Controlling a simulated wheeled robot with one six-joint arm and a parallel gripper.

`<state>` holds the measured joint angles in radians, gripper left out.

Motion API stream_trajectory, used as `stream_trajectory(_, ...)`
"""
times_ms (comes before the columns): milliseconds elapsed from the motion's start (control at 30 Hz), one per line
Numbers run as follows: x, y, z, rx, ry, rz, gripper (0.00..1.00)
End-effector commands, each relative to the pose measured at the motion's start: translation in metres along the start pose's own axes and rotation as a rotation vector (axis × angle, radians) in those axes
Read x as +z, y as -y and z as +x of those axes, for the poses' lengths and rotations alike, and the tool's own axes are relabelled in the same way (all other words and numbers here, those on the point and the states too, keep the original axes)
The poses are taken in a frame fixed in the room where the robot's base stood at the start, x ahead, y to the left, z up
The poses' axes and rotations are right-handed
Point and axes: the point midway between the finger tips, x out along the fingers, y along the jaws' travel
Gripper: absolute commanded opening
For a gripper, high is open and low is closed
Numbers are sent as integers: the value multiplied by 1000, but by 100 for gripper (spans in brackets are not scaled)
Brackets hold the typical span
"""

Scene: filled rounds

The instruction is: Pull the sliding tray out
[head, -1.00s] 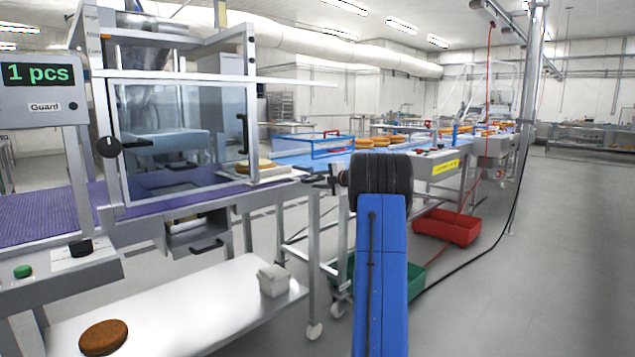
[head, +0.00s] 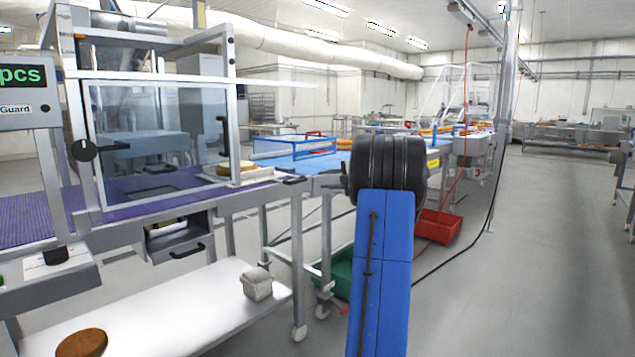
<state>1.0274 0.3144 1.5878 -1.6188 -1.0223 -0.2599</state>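A pale flat tray (head: 262,176) sticks out at the right end of the guarded station, with a brown round on it. A dark handle (head: 293,180) shows near its right end. A grey drawer-like box with a dark bar handle (head: 187,250) hangs under the purple conveyor; I cannot tell which of the two is the sliding tray. My blue arm with its black joint stands right of the station. A small dark part of my gripper (head: 336,185) shows left of that joint, apart from the tray handle. Its fingers are mostly hidden.
The clear guard (head: 155,140) with a black knob stands over the purple belt (head: 30,210). A white lower shelf (head: 190,310) holds a brown round and a grey block. Green and red bins (head: 437,227) sit on the floor. Floor at right is clear.

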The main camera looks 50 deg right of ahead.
Motion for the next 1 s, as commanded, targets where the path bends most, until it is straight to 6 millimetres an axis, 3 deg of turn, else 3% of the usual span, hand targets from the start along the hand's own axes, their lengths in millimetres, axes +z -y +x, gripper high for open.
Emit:
stream_trajectory(267, 0, 0, -18, 0, 0, 0, 32)
stream_trajectory(867, -1, -1, -18, 1, 1, 1, 32)
stream_trajectory(1000, -17, -16, -10, 23, 30, 19, 32)
